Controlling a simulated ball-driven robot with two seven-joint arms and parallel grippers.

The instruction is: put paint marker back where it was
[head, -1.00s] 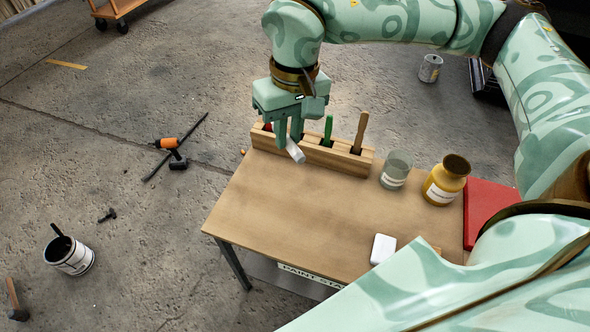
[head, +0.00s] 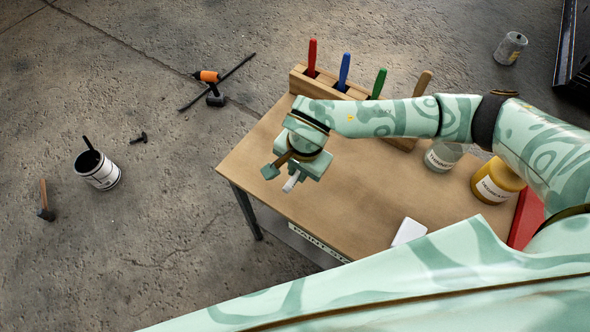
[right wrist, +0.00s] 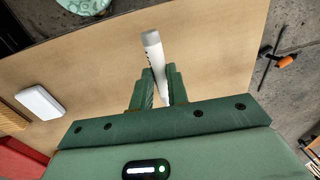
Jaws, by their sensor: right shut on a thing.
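A white paint marker (right wrist: 152,50) is between the fingers of my right gripper (right wrist: 158,85) in the right wrist view. Its far end sticks out past the fingertips. In the head view my right gripper (head: 288,178) is above the left front part of the table (head: 340,215), and only a small white piece of the marker (head: 291,183) shows below it. A wooden rack (head: 299,82) stands along the table's back edge. It holds red (head: 312,58), blue (head: 344,70) and green (head: 379,83) handles and a wooden one (head: 422,84). My arm hides part of the rack. My left gripper is out of view.
A glass jar (head: 442,156) and a yellow jar (head: 496,182) stand on the right of the table. A white block (head: 409,231) lies near the front, and a red object (head: 526,219) is at the right edge. The table's middle is clear.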

